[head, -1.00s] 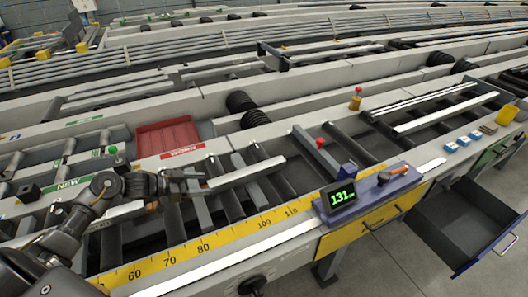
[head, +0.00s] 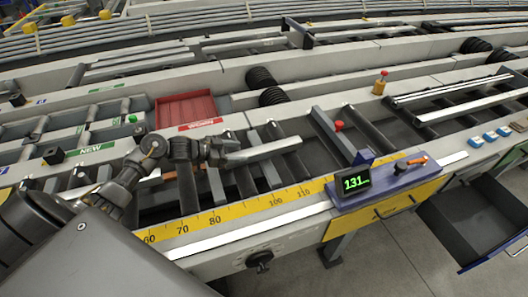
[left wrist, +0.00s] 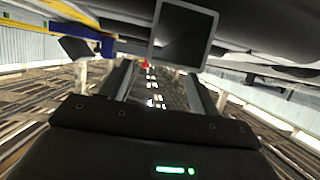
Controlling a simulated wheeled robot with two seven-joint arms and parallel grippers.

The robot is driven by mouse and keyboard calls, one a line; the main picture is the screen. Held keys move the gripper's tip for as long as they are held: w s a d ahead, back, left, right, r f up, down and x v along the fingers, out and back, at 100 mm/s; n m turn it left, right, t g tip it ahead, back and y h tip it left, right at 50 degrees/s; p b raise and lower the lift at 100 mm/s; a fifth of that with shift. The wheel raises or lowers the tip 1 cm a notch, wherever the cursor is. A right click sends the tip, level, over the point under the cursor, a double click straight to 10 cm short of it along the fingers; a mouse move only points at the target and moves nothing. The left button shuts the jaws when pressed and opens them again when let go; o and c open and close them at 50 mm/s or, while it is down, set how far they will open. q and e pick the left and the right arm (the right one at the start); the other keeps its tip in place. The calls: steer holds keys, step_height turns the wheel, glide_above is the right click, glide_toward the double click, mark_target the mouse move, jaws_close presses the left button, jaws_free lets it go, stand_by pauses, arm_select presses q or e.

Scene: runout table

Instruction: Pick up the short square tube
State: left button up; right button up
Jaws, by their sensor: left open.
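The short square tube (head: 268,150) is a light grey bar lying over the dark rollers, behind the yellow ruler. My left gripper (head: 228,147) is open at the tube's left end, overlapping that end in the head view. In the left wrist view the tube's square, hollow end (left wrist: 183,37) faces me, dark inside with a pale rim. It shows above the two spread fingers (left wrist: 160,85) in that picture. I cannot tell whether the fingers touch it. My right gripper is not in view.
A red tray (head: 188,107) sits behind the gripper. A red-knobbed stop (head: 338,127) stands right of the tube. The blue measuring unit (head: 375,185) with a lit display is on the front rail. An open drawer (head: 470,210) juts out at the right. Longer bars (head: 460,95) lie further right.

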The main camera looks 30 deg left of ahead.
mark_target(250, 152)
arm_select(q)
steer(key=p+x, duration=0.1)
steer(key=x, duration=0.3)
steer(key=shift+w, duration=0.2)
steer(key=shift+w+d+f, duration=0.2)
steer(key=shift+w+d, duration=0.1)
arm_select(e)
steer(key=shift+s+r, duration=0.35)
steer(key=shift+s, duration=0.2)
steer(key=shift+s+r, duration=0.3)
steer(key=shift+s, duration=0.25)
arm_select(q)
steer(key=c, duration=1.3)
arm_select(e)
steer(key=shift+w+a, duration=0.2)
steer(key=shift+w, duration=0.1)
